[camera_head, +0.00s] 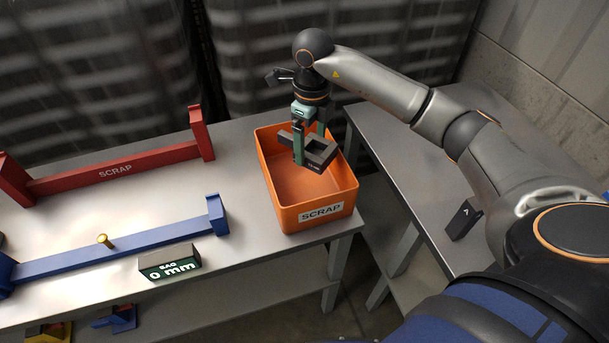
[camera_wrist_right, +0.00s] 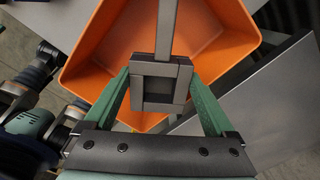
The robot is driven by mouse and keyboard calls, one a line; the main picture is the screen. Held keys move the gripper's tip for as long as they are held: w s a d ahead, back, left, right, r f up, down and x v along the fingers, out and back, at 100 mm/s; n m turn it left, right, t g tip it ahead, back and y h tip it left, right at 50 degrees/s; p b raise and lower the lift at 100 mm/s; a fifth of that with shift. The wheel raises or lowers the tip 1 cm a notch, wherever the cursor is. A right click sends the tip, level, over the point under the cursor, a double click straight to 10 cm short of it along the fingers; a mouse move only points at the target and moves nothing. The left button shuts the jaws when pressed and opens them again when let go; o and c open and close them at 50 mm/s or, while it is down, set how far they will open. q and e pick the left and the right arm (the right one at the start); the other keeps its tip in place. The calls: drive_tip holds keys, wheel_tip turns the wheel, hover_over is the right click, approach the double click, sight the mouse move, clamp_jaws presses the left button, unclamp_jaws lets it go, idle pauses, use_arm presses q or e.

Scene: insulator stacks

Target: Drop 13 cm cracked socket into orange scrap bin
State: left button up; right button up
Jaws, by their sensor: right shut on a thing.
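The orange scrap bin (camera_head: 318,212), labelled SCRAP, stands at the right end of the table; its orange wall also shows in the right wrist view (camera_wrist_right: 90,55). My right gripper (camera_head: 309,147) is over the bin, pointing down. It is shut on a dark grey, square-framed socket (camera_head: 318,152). In the right wrist view the socket (camera_wrist_right: 160,72) sits between the green fingers, with the bin behind it. No crack can be made out on it. I cannot tell whether it touches the bin. The bin floor that shows is bare. My left gripper is not in view.
A red SCRAP-marked fixture (camera_head: 120,168) and a blue fixture (camera_head: 110,246) lie on the grey table (camera_head: 150,210). A display block reading 0 mm (camera_head: 169,262) is in front. A second table (camera_head: 400,150) with a dark block marked A (camera_head: 463,219) stands right.

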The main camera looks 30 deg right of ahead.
drive_tip(key=o, duration=1.5)
drive_tip(key=shift+r, duration=0.1)
wheel_tip(320, 180, up, 12)
drive_tip(key=shift+r+p, duration=0.25)
drive_tip(key=shift+p, duration=0.05)
drive_tip(key=shift+s, duration=0.1)
